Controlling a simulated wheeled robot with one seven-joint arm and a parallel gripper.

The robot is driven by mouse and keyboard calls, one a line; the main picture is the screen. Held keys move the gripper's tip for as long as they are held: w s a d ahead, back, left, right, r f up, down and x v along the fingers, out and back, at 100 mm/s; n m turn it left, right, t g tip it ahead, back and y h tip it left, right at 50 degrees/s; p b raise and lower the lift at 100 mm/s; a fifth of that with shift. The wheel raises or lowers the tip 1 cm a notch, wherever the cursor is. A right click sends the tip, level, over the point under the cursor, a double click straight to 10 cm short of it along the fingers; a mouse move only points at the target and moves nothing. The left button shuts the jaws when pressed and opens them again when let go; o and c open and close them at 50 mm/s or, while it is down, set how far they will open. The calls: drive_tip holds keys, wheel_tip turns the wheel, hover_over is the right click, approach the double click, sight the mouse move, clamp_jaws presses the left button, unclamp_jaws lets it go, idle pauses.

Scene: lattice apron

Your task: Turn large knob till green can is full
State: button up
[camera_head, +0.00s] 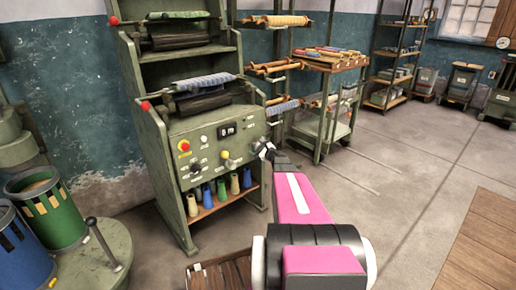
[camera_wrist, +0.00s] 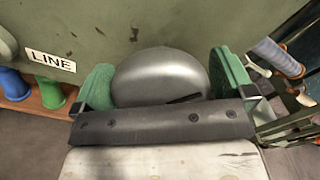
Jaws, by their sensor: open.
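The large knob (camera_wrist: 160,72) is a smooth grey dome in the wrist view. It sits between the green-padded fingers of my gripper (camera_wrist: 165,84), which is open, one finger on each side. I cannot tell whether the pads touch it. In the head view my gripper (camera_head: 264,149) is at the right edge of the machine's control panel, and I cannot make out the knob there. A "LINE" label (camera_wrist: 50,61) is left of the knob in the wrist view. The green can (camera_head: 58,222) with yellow and dark marks stands at the left in the head view, with tan material inside.
The green machine (camera_head: 205,130) carries a red button (camera_head: 184,146), a black knob (camera_head: 195,168) and a yellow knob (camera_head: 225,154). Colored spools stand on its lower shelf. A blue can (camera_head: 22,258) and a lever (camera_head: 100,240) are at left. The floor at right is open.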

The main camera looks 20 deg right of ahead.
drive_tip(key=v, duration=1)
drive_tip(key=shift+s, duration=0.3)
drive_tip(key=shift+d, duration=0.1)
